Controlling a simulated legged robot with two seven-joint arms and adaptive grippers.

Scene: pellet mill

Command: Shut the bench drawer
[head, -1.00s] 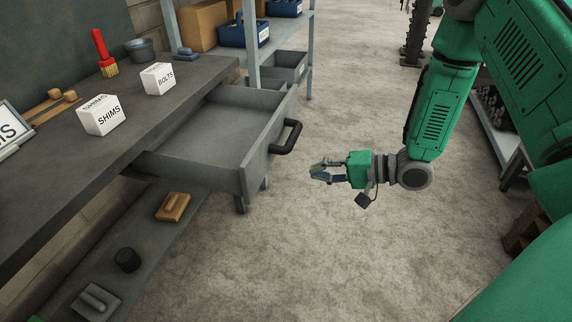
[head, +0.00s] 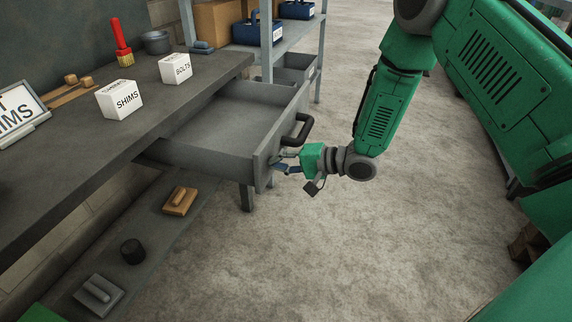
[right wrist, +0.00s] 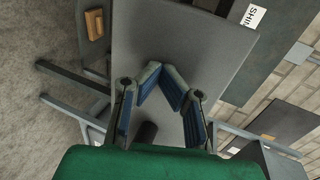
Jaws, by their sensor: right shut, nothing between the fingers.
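The grey bench drawer (head: 225,122) is pulled well out from under the dark workbench (head: 75,147), and it looks empty. Its dark bar handle (head: 301,131) is on the front panel. My right gripper (head: 279,164) is shut and empty, with its fingertips at the front panel just below the handle. I cannot tell whether they touch. In the right wrist view the fingers (right wrist: 160,72) point at the grey front panel (right wrist: 205,45), and the dark handle (right wrist: 146,131) shows partly between them. My left gripper is not in view.
A SHIMS box (head: 119,100), a BOLTS box (head: 175,69) and a red brush (head: 121,42) stand on the bench top. A lower shelf (head: 152,270) holds several small items. A rack (head: 268,45) stands behind the drawer.

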